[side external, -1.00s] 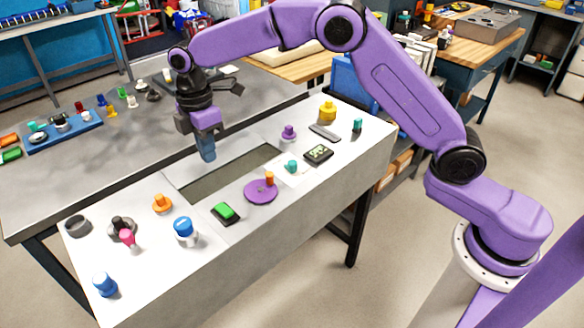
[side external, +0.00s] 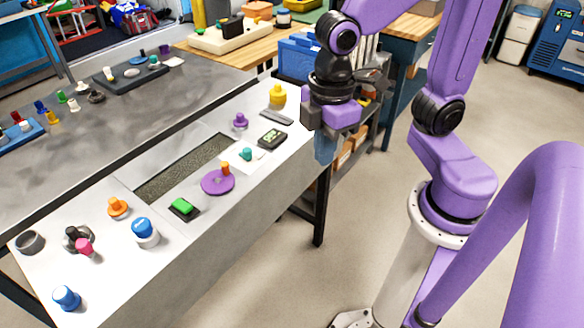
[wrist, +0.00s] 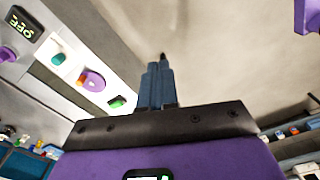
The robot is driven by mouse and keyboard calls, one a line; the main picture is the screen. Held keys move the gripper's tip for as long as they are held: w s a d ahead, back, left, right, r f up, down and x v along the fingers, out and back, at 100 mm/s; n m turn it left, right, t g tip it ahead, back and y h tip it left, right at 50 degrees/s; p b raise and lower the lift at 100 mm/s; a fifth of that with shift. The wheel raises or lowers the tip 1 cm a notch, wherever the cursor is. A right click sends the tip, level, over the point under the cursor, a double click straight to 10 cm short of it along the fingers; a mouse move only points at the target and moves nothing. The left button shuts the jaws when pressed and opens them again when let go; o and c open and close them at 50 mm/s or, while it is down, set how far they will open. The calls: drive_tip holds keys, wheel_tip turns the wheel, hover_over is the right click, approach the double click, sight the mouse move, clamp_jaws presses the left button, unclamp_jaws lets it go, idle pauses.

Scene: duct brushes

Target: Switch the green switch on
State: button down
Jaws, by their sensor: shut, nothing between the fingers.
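The green switch (side external: 183,207) is a green rocker on a black base, on the white bench top near its front edge. I cannot tell its on or off position. It also shows small in the wrist view (wrist: 117,102), left of my fingers. My gripper (side external: 325,152) is shut and empty, with blue fingers pointing down. In the side view it appears just past the bench's right end, well to the right of the switch and apart from it. In the wrist view the closed fingers (wrist: 160,68) show against bare floor.
A purple disc with an orange peg (side external: 218,182) sits right of the switch. A blue-capped knob (side external: 144,231) stands to its left. A recessed dark panel (side external: 185,166) lies behind. A small black display (side external: 272,137) and a yellow knob (side external: 278,95) are toward the right end.

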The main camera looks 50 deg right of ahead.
drive_tip(key=s+d+f+m, duration=0.1)
drive_tip(key=s+d+f, duration=0.1)
drive_tip(key=s+d, duration=0.45)
drive_tip(key=n+g, duration=0.2)
drive_tip(key=n, duration=0.3)
hover_over(185, 206)
drive_tip(key=w, duration=0.3)
wheel_tip(185, 206, down, 3)
drive_tip(key=f, duration=0.4)
drive_tip(key=s+f, duration=0.1)
drive_tip(key=f, duration=0.4)
drive_tip(key=s+f, duration=0.1)
drive_tip(key=f, duration=0.3)
drive_tip(key=shift+s+a+f, duration=0.1)
drive_tip(key=shift+s+f, duration=0.05)
drive_tip(key=shift+s, duration=0.1)
